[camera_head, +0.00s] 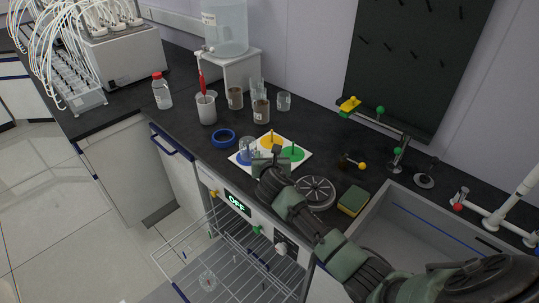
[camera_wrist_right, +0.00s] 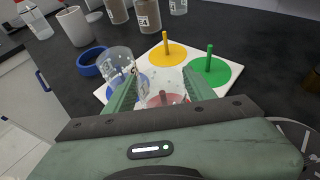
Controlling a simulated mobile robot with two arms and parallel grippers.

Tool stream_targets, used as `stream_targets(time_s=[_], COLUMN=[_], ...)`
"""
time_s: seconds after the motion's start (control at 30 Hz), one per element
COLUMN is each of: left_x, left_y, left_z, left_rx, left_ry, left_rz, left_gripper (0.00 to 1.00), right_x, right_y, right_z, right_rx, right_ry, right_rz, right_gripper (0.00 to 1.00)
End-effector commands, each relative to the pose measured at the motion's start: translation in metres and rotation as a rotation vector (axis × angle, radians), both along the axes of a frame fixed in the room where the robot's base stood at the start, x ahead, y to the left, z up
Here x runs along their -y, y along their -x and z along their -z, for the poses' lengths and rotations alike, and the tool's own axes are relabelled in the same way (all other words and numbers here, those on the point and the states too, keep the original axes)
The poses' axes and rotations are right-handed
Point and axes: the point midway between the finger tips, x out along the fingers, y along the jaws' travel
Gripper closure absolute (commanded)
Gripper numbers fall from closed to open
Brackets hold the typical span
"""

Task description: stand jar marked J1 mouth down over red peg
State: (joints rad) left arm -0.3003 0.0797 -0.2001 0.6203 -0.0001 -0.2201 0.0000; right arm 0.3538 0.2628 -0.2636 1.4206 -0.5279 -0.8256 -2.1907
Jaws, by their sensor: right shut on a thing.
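My right gripper (camera_head: 263,163) is shut on a clear jar (camera_wrist_right: 158,82) above the red disc (camera_wrist_right: 166,99) of a white board (camera_head: 303,164). A red peg (camera_wrist_right: 163,96) shows through or just below the jar's clear wall. I cannot tell whether the jar touches the board, and its mark is not readable. Another clear jar (camera_wrist_right: 118,63) stands on the blue disc (camera_wrist_right: 132,84), just left of the gripper; it also shows in the head view (camera_head: 247,145). The red disc is hidden in the head view by my right gripper. My left gripper is not in view.
Yellow (camera_wrist_right: 165,53) and green (camera_wrist_right: 210,70) discs have bare pegs. A blue ring (camera_head: 223,137) lies left of the board. Beakers (camera_head: 260,108) stand behind. A sponge (camera_head: 353,200) and the sink are right. A wire rack (camera_head: 235,262) is pulled out below the counter.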

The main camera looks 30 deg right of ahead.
Motion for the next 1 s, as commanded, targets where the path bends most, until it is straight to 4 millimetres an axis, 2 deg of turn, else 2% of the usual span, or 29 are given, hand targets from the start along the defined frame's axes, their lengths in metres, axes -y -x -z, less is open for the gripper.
stream_targets(time_s=[0.07, 0.1, 0.17, 0.2, 0.57, 1.0], left_x=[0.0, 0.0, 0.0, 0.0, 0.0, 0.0], left_y=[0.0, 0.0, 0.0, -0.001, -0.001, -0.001], left_z=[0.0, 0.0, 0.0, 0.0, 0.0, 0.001], left_rx=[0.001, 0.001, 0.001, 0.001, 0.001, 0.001], left_ry=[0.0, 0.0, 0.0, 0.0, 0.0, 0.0], left_rz=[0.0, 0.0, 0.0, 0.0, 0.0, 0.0], left_gripper=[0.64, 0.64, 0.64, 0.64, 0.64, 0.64], right_x=[0.0, 0.0, 0.0, 0.0, -0.002, -0.026], right_y=[0.0, 0.0, 0.0, 0.0, 0.003, 0.057], right_z=[-0.001, -0.001, -0.001, -0.001, -0.002, -0.026], right_rx=[0.001, 0.001, 0.001, 0.001, 0.001, 0.001], right_ry=[0.0, 0.0, 0.0, 0.0, 0.0, 0.001], right_rz=[0.0, 0.0, 0.0, 0.0, -0.001, -0.001], right_gripper=[0.9, 0.4, 0.23, 0.2, 0.2, 0.2])
